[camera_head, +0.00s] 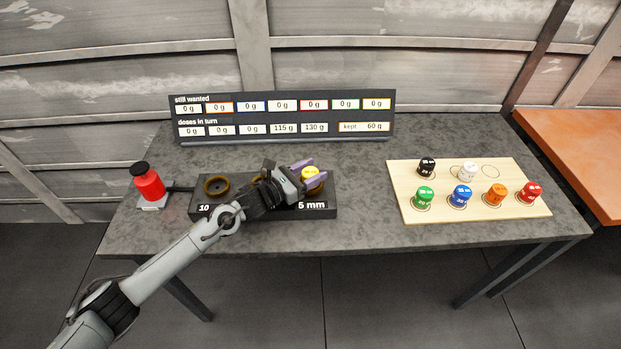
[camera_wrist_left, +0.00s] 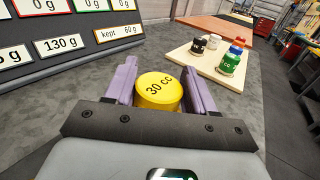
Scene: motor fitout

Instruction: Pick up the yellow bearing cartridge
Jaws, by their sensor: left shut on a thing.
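The yellow bearing cartridge (camera_head: 310,173) has a round top and stands at the right end of the dark block. In the left wrist view the yellow cartridge (camera_wrist_left: 158,91) shows "30 cc" on its top. My left gripper (camera_head: 304,172) has its purple fingers on either side of the cartridge and is shut on it. The left gripper's fingers also show in the left wrist view (camera_wrist_left: 158,84). The cartridge's lower part is hidden, so I cannot tell whether it is clear of the block. My right gripper is not in view.
The dark block (camera_head: 270,213) has a brass ring (camera_head: 216,186) at its left. A red-and-black device (camera_head: 149,185) stands farther left. A display board (camera_head: 283,115) stands behind. A wooden board (camera_head: 410,203) at right holds several coloured cartridges. The table between block and board is clear.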

